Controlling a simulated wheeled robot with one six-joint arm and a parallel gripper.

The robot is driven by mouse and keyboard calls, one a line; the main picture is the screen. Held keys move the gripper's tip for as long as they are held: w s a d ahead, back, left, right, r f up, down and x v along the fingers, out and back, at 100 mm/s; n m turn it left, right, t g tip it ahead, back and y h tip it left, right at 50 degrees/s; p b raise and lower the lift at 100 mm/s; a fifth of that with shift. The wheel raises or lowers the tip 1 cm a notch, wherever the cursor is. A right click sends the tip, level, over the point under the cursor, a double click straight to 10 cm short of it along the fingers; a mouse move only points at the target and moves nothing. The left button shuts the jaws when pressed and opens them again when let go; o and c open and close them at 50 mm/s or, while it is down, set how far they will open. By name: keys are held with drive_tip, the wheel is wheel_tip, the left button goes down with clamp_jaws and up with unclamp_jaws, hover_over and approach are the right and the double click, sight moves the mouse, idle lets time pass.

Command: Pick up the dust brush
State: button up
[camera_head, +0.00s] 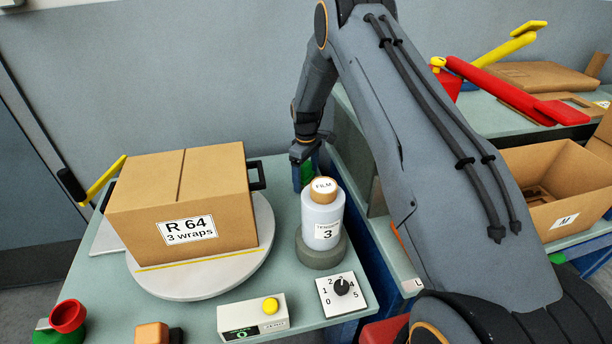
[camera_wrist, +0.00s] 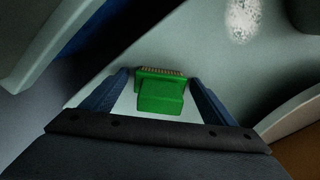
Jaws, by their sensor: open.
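The dust brush (camera_wrist: 160,96) is green with a row of tan bristles along its far edge in the wrist view. My gripper (camera_wrist: 158,76) is open, with one blue finger on each side of the brush and a visible gap to each. In the head view my gripper (camera_head: 304,180) points down at the far right corner of the pale green table. A bit of the green brush (camera_head: 307,172) shows between the fingers there; the rest is hidden. I cannot tell from these views how far the fingertips are above the table.
A film roll (camera_head: 321,215) stands on a grey base just in front of my gripper. A carton (camera_head: 182,205) marked R 64 sits on a round turntable (camera_head: 205,284) to the left. A dial box (camera_head: 342,294) is nearer the front. Another bench with an open carton (camera_head: 540,185) is right.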

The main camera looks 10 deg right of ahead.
drive_tip(key=shift+c, duration=0.2)
drive_tip(key=c, duration=1.2)
wheel_tip(320, 180, up, 10)
drive_tip(key=shift+r+b, duration=0.1)
drive_tip(key=shift+b, duration=0.65)
drive_tip(key=shift+c, duration=0.2)
drive_tip(key=o, duration=0.3)
drive_tip(key=shift+c, duration=0.3)
